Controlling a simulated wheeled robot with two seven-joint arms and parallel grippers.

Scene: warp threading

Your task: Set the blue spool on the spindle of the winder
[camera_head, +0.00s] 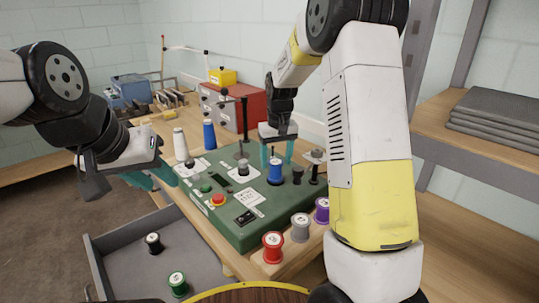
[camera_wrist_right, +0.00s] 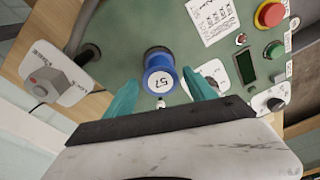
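The blue spool (camera_head: 275,172) stands upright on the green winder (camera_head: 225,229), towards its right side. In the right wrist view the same spool (camera_wrist_right: 160,80) shows its white numbered top. My right gripper (camera_head: 277,152) is just above and behind it. The right wrist view shows its teal fingers (camera_wrist_right: 162,90) open, spread to either side of the spool with gaps. Any spindle under the spool is hidden. My left gripper (camera_head: 150,180) appears open and empty, at the left over the winder's left edge and the tray.
Red (camera_head: 272,248), grey (camera_head: 300,229) and purple (camera_head: 321,211) spools stand on a wooden rack at front right. A grey tray (camera_head: 205,265) at front left holds black and green spools.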

